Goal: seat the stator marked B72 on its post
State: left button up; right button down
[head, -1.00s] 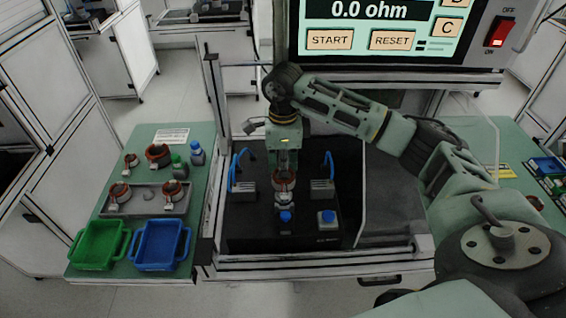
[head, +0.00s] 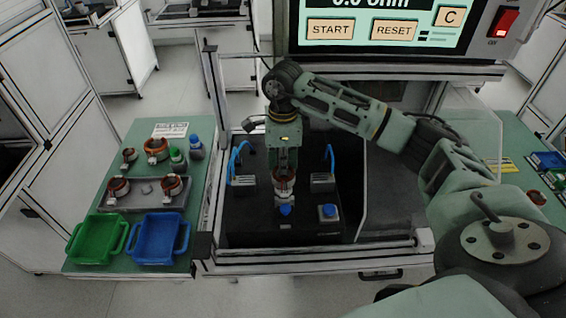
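A copper-coloured stator (head: 284,181) is at the post in the middle of the black test fixture (head: 258,222). My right gripper (head: 284,172) points down from above, with its fingers at the stator and apparently around it. Whether the stator is fully down on the post is hidden by the fingers, and its marking is too small to read. Other stators stand on the left table: a large one (head: 157,150), a small one (head: 129,156), and two on the grey tray (head: 146,203), at its left (head: 118,188) and right (head: 171,185). My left gripper is not in view.
Blue clamps or leads (head: 236,163) (head: 329,160) flank the post. Blue buttons (head: 285,210) (head: 328,211) are at the fixture's front. A green bin (head: 92,239), a blue bin (head: 157,240) and bottles (head: 196,147) stand left. The tester screen (head: 375,28) hangs above.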

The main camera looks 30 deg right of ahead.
jog(key=shift+f+b, duration=0.35)
jog(key=shift+f, duration=0.15)
jog(key=shift+f, duration=0.25)
jog(key=shift+f+b, duration=0.3)
jog(key=shift+b, duration=0.2)
jog(key=c, duration=1.9)
grip_release()
jog(key=shift+o, duration=0.2)
notch_tip(320, 180, up, 12)
